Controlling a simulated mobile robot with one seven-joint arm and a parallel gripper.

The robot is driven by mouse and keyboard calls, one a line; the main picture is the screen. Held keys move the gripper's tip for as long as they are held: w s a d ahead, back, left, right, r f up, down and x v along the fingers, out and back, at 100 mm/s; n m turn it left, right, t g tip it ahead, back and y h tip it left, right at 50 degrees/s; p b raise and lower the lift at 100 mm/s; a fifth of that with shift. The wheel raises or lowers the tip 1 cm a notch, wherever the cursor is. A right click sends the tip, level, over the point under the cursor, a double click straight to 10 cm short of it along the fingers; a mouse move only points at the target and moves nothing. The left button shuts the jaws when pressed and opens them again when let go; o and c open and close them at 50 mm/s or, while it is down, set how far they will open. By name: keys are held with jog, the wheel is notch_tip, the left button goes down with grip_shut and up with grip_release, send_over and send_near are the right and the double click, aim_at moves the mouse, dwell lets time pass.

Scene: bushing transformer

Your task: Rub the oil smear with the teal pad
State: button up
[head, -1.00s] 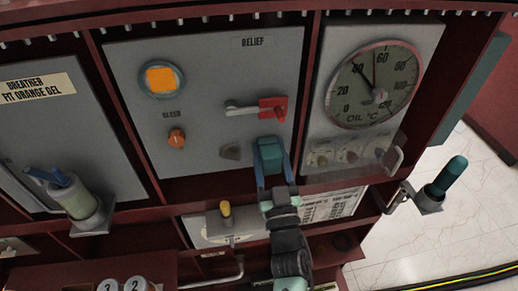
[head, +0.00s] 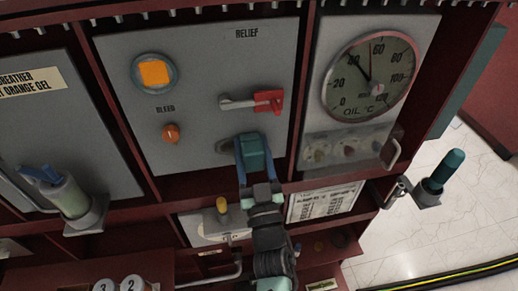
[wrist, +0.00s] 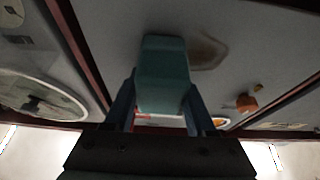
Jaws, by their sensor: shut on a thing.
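The teal pad (head: 252,146) is held between the blue fingers of my gripper (head: 253,160), in front of the grey relief panel. The oil smear (head: 224,146) is a dark grey-brown patch low on that panel, just left of the pad. The pad hides part of its right side in the head view. In the wrist view, the pad (wrist: 163,70) sits between the fingers (wrist: 160,100), and the smear (wrist: 210,52) shows as a brownish patch beside it. I cannot tell whether the pad touches the panel.
A red-handled relief lever (head: 266,101) is just above the pad. The oil gauge (head: 371,77) is to the right. A yellow-topped knob (head: 222,205) is below.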

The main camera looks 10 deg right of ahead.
aim_at(213, 138)
jog(key=shift+a+f+b, duration=0.2)
jog(key=shift+a+b, duration=0.65)
jog(key=shift+a, duration=0.4)
jog(key=shift+a+r+b, duration=0.15)
jog(key=shift+a+b, duration=0.3)
jog(key=shift+a, duration=0.15)
jog(key=b, duration=0.1)
jog(key=a+b, duration=0.1)
jog(key=shift+a+f+b, duration=0.2)
jog(key=shift+a+b, duration=0.1)
jog(key=shift+a+r+b, duration=0.1)
jog(key=shift+a+b, duration=0.25)
jog(key=shift+b, duration=0.8)
jog(key=shift+a+b, duration=0.2)
jog(key=shift+b, duration=0.55)
jog(key=shift+a+r+b, duration=0.15)
jog(key=shift+a+b, duration=0.45)
jog(key=shift+b, duration=0.55)
jog(key=shift+s+p, duration=0.55)
jog(key=shift+s, duration=0.25)
jog(key=shift+s+d+p, duration=0.1)
jog(key=shift+s+p, duration=0.35)
jog(key=shift+s, duration=1.7)
